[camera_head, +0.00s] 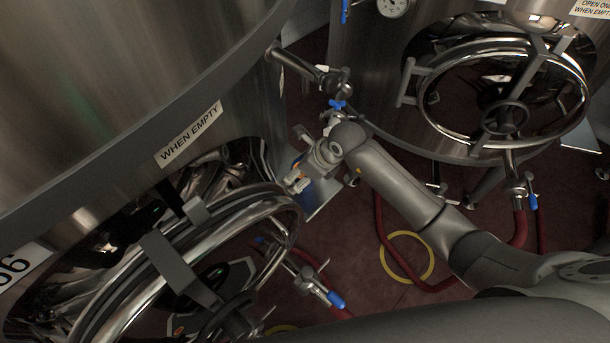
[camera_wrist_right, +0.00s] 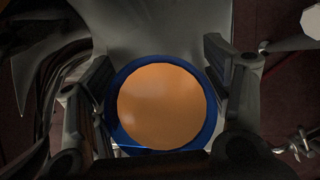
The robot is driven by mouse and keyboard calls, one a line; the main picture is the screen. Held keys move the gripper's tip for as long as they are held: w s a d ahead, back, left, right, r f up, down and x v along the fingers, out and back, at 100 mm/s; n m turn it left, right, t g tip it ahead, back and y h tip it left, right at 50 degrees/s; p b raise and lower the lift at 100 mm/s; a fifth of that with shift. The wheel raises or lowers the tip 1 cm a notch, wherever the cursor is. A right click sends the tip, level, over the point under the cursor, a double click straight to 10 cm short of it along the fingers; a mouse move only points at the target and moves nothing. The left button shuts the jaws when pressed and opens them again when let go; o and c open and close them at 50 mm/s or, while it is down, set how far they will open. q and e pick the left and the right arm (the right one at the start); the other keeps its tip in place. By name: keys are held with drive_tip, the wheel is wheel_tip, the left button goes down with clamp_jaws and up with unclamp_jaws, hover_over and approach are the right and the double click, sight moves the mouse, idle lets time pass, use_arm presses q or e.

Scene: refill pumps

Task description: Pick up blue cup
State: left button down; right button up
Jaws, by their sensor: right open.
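The blue cup (camera_wrist_right: 113,125) is seen from above in the right wrist view, as a blue ring around a round orange surface (camera_wrist_right: 165,105) that fills its middle. My right gripper (camera_wrist_right: 160,98) is open, with one finger on the left and one on the right of the cup. Small gaps seem to lie between fingers and rim; I cannot tell if either touches. In the head view my right gripper (camera_head: 297,181) is low in the gap between two steel tanks, with a small orange patch at its fingers. My left gripper is not in view.
A large steel tank (camera_head: 110,60) with a round hatch (camera_head: 190,265) stands close on the left. Another tank (camera_head: 375,75) with a wheeled hatch stands at the back right. Blue-handled valves (camera_head: 338,104), a red hose (camera_head: 385,235) and a yellow ring (camera_head: 407,236) are on or near the dark red floor.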

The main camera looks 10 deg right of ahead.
drive_tip(key=shift+f, duration=0.1)
drive_tip(key=c, duration=1)
drive_tip(key=shift+c, duration=0.2)
